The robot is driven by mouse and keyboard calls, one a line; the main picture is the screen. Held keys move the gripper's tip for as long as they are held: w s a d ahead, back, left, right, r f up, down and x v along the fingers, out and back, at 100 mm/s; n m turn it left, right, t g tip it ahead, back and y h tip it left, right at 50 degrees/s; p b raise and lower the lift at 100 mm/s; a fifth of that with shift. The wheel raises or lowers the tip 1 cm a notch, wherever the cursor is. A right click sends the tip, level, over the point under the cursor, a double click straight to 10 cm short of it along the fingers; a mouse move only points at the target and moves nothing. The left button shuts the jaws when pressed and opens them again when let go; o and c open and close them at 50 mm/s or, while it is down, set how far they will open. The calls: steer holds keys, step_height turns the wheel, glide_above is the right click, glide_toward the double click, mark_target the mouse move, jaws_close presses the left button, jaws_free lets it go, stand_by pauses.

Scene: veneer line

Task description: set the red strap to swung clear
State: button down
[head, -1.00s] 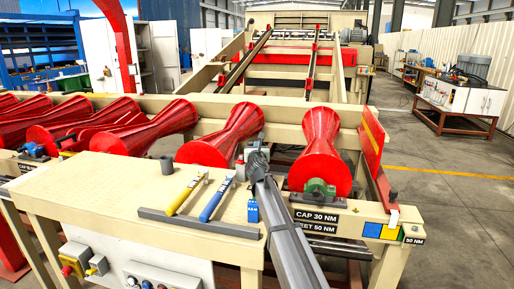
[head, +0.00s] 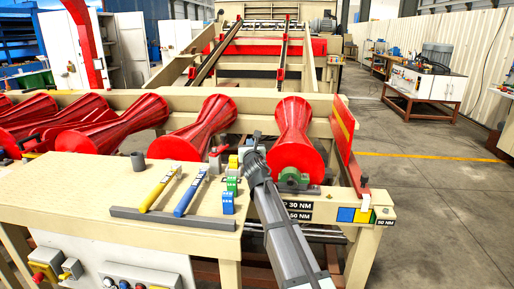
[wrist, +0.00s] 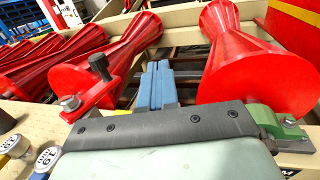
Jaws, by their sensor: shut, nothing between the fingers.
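A short red strap (wrist: 92,92) shows in the wrist view, left of my fingers. It is bolted at its lower left end and carries an upright black knob (wrist: 100,68). It lies beside the end of a red roller. In the head view a small red part by the left roller's end (head: 215,158) seems to be the strap, but it is too small to tell its angle. My gripper (wrist: 157,86) is shut and empty, its blue fingers together, to the right of the strap and apart from it. My gripper (head: 255,142) also shows between two rollers in the head view.
Red rollers stand on both sides of my gripper, one close on the right (head: 293,140). The bench (head: 90,195) holds a yellow-handled tool (head: 160,188), a blue-handled tool (head: 190,193), a dark bar (head: 175,219) and small yellow, green and blue blocks (head: 228,203).

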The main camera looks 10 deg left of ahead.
steer(key=shift+s+d, duration=0.45)
steer(key=shift+d, duration=0.35)
steer(key=shift+s+d, duration=0.4)
steer(key=shift+d, duration=0.35)
